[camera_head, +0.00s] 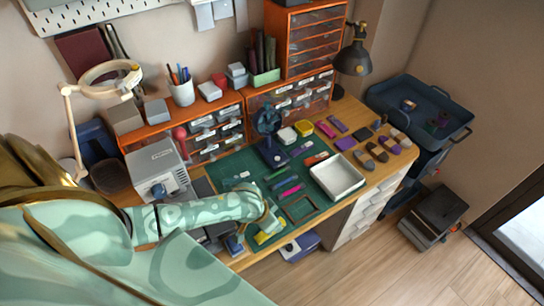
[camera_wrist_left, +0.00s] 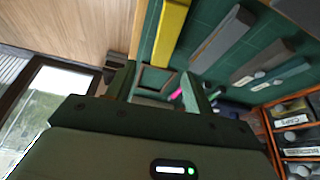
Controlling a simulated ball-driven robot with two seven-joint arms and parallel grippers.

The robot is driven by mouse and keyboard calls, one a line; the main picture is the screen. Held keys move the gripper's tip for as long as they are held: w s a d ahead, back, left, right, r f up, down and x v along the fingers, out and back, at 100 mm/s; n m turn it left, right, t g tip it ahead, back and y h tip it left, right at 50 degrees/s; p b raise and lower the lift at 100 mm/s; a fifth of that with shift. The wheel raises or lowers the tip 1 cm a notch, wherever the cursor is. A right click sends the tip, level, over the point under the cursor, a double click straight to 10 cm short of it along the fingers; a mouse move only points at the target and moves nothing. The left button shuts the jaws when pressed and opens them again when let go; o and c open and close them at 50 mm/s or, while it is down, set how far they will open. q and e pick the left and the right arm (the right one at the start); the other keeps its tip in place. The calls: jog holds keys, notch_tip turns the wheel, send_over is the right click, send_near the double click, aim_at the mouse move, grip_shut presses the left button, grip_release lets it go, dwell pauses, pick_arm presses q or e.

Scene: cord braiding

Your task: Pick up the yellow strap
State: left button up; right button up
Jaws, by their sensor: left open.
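The yellow strap (camera_head: 264,238) lies at the front edge of the green mat, partly hidden behind my left gripper (camera_head: 268,222) in the head view. In the left wrist view the yellow strap (camera_wrist_left: 170,32) is a long flat bar at the top centre, beyond the fingertips. My left gripper (camera_wrist_left: 158,82) has its two fingers spread apart with nothing between them. The strap is not between the fingers. How high the gripper is above the mat is hard to tell. My right gripper is in neither view.
Grey straps (camera_wrist_left: 222,38) lie near the yellow one. A grey machine (camera_head: 157,168) stands at left; orange drawers line the back.

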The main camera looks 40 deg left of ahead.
aim_at(261, 237)
pick_arm(q)
jog(key=shift+x, duration=0.95)
jog(key=b+x, duration=0.2)
jog(key=x, duration=0.1)
jog(key=b+x, duration=0.1)
jog(key=x, duration=0.1)
jog(key=shift+s+a+f, duration=0.1)
jog(key=shift+a+f, duration=0.05)
jog(key=shift+a, duration=0.05)
jog(key=shift+c, duration=0.6)
jog(key=c, duration=0.9)
